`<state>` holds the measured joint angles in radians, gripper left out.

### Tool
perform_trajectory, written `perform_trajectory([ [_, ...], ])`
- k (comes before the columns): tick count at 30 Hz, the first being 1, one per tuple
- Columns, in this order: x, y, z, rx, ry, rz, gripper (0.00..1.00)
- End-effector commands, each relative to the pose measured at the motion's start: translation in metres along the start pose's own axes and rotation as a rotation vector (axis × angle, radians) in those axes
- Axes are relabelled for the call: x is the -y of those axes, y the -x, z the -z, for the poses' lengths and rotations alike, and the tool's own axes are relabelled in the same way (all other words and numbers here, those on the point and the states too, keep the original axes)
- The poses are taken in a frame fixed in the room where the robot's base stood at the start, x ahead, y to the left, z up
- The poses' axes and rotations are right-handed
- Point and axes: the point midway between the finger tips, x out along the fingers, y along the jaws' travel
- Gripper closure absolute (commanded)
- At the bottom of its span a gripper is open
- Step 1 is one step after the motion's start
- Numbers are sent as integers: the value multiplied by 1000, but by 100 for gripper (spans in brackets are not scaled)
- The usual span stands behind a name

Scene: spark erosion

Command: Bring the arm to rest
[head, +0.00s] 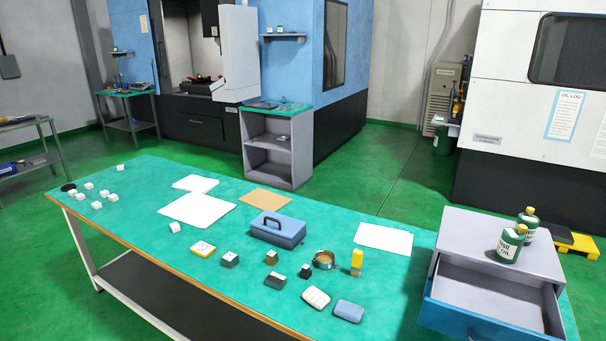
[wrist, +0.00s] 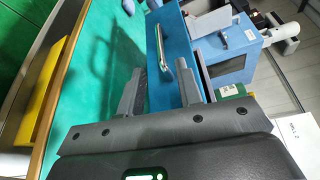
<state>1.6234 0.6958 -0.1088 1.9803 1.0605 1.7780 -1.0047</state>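My gripper (wrist: 160,72) shows in the wrist view with its two grey fingers spread apart and nothing between them. Beyond the fingertips is a blue drawer front (wrist: 185,30) with a metal bar handle (wrist: 158,45); the handle appears apart from the fingers. In the head view my arm and gripper are not visible. There the grey cabinet (head: 505,232) stands on the right end of the green table, its blue-fronted drawer (head: 475,322) pulled open. The visible part of the drawer's inside looks empty.
Two green oil bottles (head: 510,243) stand on the cabinet. Open green floor lies behind the table.

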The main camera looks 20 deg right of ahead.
Motion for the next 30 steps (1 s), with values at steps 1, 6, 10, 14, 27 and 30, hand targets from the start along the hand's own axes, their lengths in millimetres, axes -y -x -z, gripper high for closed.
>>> perform_trajectory([
  [1, 5, -9, -2, 22, 2, -18, 67],
  [6, 30, -62, -19, 150, 5, -159, 67],
  [10, 50, -111, -46, 271, 23, -318, 67],
  [14, 66, -156, -79, 375, 61, -483, 67],
  [27, 96, -245, -204, 560, 377, -977, 67],
  [30, 100, -255, -230, 567, 485, -1058, 67],
])
